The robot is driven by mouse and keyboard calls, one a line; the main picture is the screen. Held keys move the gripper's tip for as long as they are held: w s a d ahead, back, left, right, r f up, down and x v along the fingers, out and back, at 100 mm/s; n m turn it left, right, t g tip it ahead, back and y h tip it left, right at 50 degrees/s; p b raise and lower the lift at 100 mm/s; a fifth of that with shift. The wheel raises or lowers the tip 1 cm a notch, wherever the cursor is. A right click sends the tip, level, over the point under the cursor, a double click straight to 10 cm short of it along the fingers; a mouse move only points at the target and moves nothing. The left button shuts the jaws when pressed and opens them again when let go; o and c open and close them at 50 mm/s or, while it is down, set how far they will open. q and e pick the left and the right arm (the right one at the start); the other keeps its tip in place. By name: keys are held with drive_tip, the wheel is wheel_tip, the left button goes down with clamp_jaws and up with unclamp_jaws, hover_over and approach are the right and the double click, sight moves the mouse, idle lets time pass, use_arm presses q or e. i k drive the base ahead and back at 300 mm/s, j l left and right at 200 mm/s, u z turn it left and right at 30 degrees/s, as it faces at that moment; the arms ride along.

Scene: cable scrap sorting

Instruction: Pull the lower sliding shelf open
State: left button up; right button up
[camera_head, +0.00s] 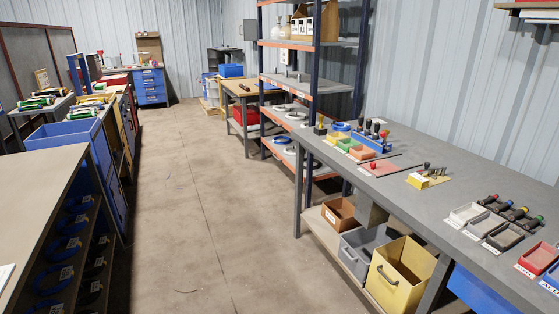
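A tall shelf rack (314,70) with dark blue posts and orange-edged shelves stands at centre right against the wall. Its upper grey shelf (340,43) holds a cardboard box. A middle grey shelf (335,86) bears small grey parts. Lower shelves carry cable coils, among them grey coils (283,108) and a blue coil (283,140). I cannot tell which of these shelves slides, or whether any is pulled out. The long workbench partly hides the rack's lower right side. Neither of my grippers is in view.
The grey workbench (400,205) on the right bears small trays and tools. Below it stand a yellow bin (398,275), a grey bin (352,262) and a brown box (339,212). A wooden-topped bench (30,185) is at left. The concrete aisle (190,190) between is clear.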

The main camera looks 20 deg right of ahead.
sight(278, 150)
drive_tip(key=i+z, duration=0.1)
drive_tip(key=i, duration=1.65)
drive_tip(key=i+u, duration=0.1)
drive_tip(key=i, duration=1.15)
drive_tip(key=i+z, duration=0.2)
drive_tip(key=i, duration=0.35)
drive_tip(key=i+z, duration=0.25)
drive_tip(key=i, duration=0.35)
drive_tip(key=i+j+z, duration=0.2)
drive_tip(key=i, duration=0.35)
drive_tip(key=i+j+z, duration=0.2)
drive_tip(key=i, duration=0.35)
drive_tip(key=i+l+z, duration=0.15)
drive_tip(key=i+z, duration=0.2)
drive_tip(key=i, duration=0.2)
drive_tip(key=i+z, duration=0.4)
drive_tip(key=i, duration=0.15)
drive_tip(key=i+j+z, duration=0.1)
drive_tip(key=i+z, duration=0.25)
drive_tip(key=i, duration=0.2)
drive_tip(key=i+j+z, duration=0.4)
drive_tip(key=i+l, duration=0.1)
